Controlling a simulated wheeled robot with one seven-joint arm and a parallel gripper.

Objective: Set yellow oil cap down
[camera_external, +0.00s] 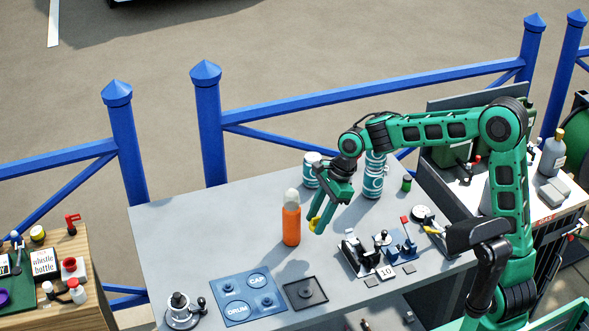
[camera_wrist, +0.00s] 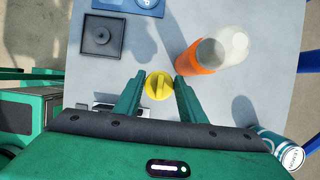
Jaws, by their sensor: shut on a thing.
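The yellow oil cap (camera_external: 313,224) is a small round cap with a raised ridge. It also shows in the wrist view (camera_wrist: 158,86), between the fingertips. My gripper (camera_external: 317,221) is shut on it and holds it over the grey table, just right of the orange bottle (camera_external: 291,226). The gripper (camera_wrist: 159,82) points down in the wrist view. A blue mat (camera_external: 228,290) marked CAP and DRUM lies at the front left of the table. A black square tray (camera_external: 305,293) lies beside the mat.
The orange bottle with a pale top stands close to my gripper. Striped cans (camera_external: 373,178) stand behind it. A mechanism with levers (camera_external: 385,248) sits to the right, and a metal winch-like part (camera_external: 181,309) at front left. The table's back left is clear.

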